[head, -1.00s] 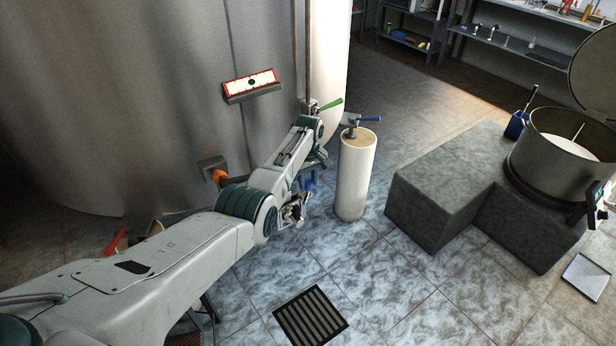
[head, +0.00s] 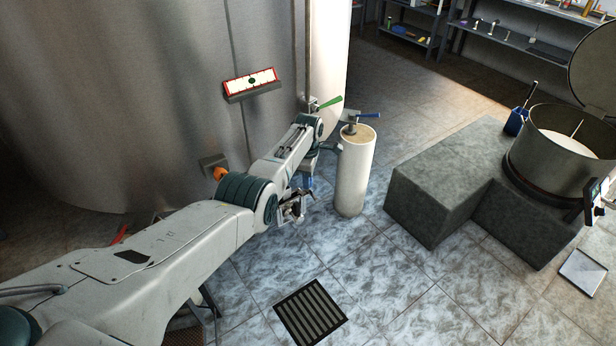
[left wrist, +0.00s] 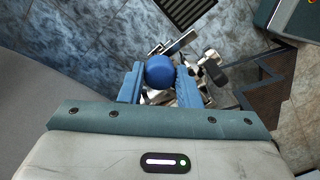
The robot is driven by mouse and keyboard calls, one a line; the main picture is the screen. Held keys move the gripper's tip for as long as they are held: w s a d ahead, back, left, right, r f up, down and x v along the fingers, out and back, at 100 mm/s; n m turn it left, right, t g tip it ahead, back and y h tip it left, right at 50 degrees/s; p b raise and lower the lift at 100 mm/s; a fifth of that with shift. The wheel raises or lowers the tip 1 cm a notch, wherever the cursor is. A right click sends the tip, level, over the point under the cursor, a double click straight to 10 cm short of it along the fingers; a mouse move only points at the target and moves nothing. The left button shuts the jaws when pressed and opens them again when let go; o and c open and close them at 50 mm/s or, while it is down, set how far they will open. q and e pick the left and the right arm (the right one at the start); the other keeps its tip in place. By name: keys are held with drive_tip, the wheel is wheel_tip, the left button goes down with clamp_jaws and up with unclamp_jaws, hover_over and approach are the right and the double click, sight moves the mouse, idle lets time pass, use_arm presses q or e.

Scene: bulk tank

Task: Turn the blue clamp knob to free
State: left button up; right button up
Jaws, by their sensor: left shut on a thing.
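The blue clamp knob (left wrist: 160,71) shows in the left wrist view as a round blue cap. It sits between the two blue fingers of my left gripper (left wrist: 160,86), which is shut on it. In the head view my left gripper (head: 309,182) is small and partly hidden by my own arm, beside the tank's lower right side. I cannot make out the knob apart from the fingers there. Metal fittings (left wrist: 207,66) lie behind the knob in the left wrist view. My right gripper is not in view.
A large steel tank (head: 120,100) fills the left. A white post (head: 354,175) stands just right of my gripper, near a green-handled valve (head: 329,103). A grey block (head: 440,200) stands farther right. The floor around the drain grate (head: 310,312) is clear.

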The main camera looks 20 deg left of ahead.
use_arm(q)
drive_tip(key=shift+n, duration=0.4)
drive_tip(key=o, duration=1)
wheel_tip(320, 180, up, 11)
drive_tip(key=shift+f+p, duration=0.1)
drive_tip(key=shift+p, duration=0.35)
